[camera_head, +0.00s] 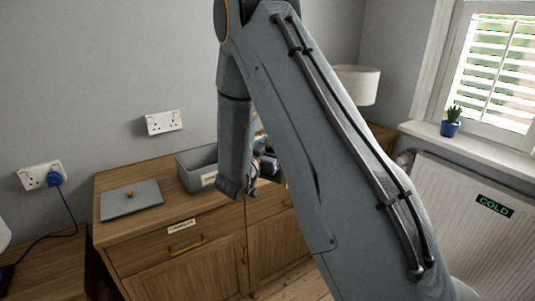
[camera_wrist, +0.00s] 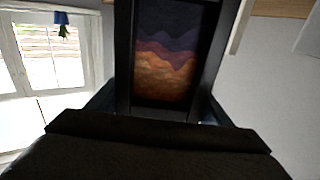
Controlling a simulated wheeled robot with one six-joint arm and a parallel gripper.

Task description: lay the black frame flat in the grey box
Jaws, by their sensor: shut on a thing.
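The black frame (camera_wrist: 170,62) fills the upper middle of the wrist view, close to the camera. It holds a picture of layered hills in purple and orange, and its top runs out of view. My gripper (camera_wrist: 160,118) is shut on its near end. In the head view my gripper (camera_head: 264,167) is mostly hidden behind my arm, beside the grey box. The frame cannot be made out clearly there.
A flat grey lid (camera_head: 130,199) with a knob lies on the sideboard (camera_head: 112,232) left of the box. A lamp (camera_head: 357,84) stands behind my arm. A radiator (camera_head: 470,215) and a potted plant (camera_head: 451,122) on the windowsill are at right.

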